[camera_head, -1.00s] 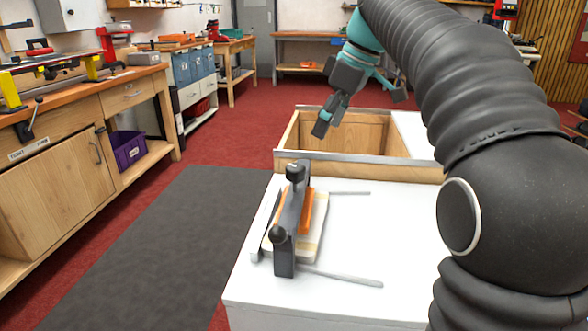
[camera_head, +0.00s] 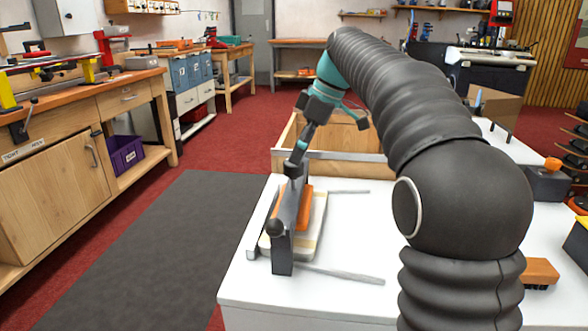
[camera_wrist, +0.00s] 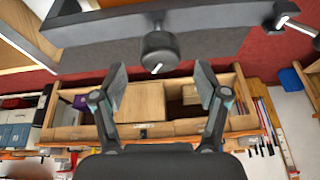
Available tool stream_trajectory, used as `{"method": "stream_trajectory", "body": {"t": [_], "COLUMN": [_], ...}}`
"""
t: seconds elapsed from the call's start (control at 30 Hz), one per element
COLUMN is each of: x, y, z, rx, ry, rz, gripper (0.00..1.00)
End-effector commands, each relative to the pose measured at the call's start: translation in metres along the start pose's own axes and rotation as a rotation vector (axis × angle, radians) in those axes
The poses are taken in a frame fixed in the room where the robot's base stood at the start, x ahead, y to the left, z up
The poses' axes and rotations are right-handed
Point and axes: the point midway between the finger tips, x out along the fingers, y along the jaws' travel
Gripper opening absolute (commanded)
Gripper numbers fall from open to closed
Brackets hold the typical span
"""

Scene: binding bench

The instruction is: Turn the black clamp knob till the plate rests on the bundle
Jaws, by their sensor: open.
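The clamp (camera_head: 284,240) is a dark grey frame on the white bench top. Its black knob (camera_wrist: 160,50), a short cylinder with a white mark, shows in the wrist view under the dark bar; in the head view my gripper mostly covers it. A black ball (camera_head: 274,228) sits at the clamp's near end. An orange piece (camera_head: 306,208) lies over the pale bundle (camera_head: 318,228); I cannot tell whether the plate touches the bundle.
Two thin grey rods (camera_head: 340,274) (camera_head: 348,192) lie right of the clamp. An open wooden box (camera_head: 340,156) is behind it. An orange block (camera_head: 540,272) and a dark holder with an orange top (camera_head: 548,180) are at the right. The white bench's middle is clear.

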Motion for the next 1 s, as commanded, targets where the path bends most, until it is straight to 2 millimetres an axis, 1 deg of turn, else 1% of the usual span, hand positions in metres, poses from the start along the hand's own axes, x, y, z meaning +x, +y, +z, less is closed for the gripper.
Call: {"method": "stream_trajectory", "body": {"t": [0.03,0.1,0.27,0.4,0.67,0.7,0.77,0.8,0.87,0.9,1.0], "x": [0.011,0.020,0.035,0.039,0.039,0.039,0.039,0.039,0.039,0.039,0.040], "y": [-0.001,-0.001,-0.001,0.000,0.000,0.000,0.000,0.000,0.000,0.000,0.000], "z": [0.001,0.001,0.001,0.000,0.000,0.000,0.000,0.000,0.000,0.000,0.000], "rx": [0.000,0.000,0.000,0.000,0.000,0.000,0.001,0.001,0.001,0.001,0.001], "ry": [-0.001,-0.001,-0.001,0.000,0.000,0.000,0.000,0.000,0.000,0.000,0.000], "rz": [-0.002,-0.002,-0.001,0.001,0.001,0.001,0.001,0.001,0.001,0.000,0.000], "gripper": [0.74,0.74,0.74,0.74,0.74,0.64,0.49,0.39,0.24,0.14,0.14]}}
